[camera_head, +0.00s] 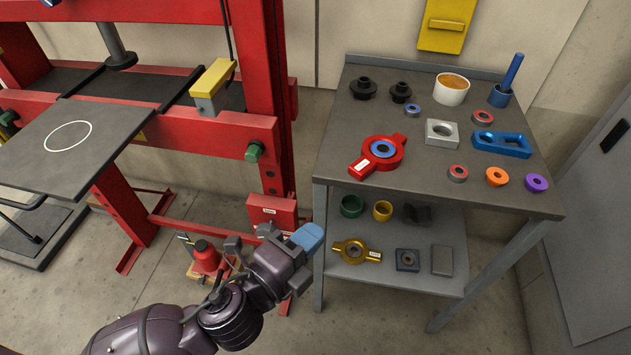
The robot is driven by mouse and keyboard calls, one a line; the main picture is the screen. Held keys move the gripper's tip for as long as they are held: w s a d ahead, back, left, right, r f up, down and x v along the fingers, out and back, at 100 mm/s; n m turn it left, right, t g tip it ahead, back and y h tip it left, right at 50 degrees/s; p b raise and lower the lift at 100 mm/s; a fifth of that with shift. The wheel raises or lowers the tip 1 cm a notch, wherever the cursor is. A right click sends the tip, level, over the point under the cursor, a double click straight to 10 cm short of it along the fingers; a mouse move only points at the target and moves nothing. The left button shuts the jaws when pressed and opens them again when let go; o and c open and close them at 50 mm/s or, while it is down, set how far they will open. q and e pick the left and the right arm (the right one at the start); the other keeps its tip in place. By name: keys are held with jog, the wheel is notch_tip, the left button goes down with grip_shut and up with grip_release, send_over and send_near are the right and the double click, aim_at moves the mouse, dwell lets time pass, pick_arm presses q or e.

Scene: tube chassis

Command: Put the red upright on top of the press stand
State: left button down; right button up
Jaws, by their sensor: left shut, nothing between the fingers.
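The red upright (383,151), a ring with two lugs and a blue-edged bearing in its bore, lies flat on the upper top of the grey cart, near its left front. A white label is on its front lug. The press stand seems to be the dark plate (40,160) with a white circle, at the red press on the left. My left gripper (309,238) comes in from the bottom left, its blue fingertips shut and empty. It is by the cart's front left leg, lower in the picture than the red upright and apart from it. My right gripper is out of view.
The cart top (340,125) also holds black collars, a white cup (451,89), a blue link (501,144), a grey block and small rings. A gold upright (356,251) and other parts lie on its lower shelf. A red bottle jack (206,257) stands on the floor.

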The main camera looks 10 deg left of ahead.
pick_arm(q)
jog(key=m+b, duration=0.1)
send_near(361, 177)
jog(key=w+d, duration=0.2)
jog(key=d, duration=0.2)
jog(key=shift+h, duration=0.3)
jog(key=w, duration=0.4)
jog(key=shift+w+a+f+b, duration=0.1)
jog(key=shift+a+f+b, duration=0.15)
jog(key=shift+b, duration=0.15)
jog(key=shift+w+r, duration=0.1)
jog(key=shift+w, duration=0.05)
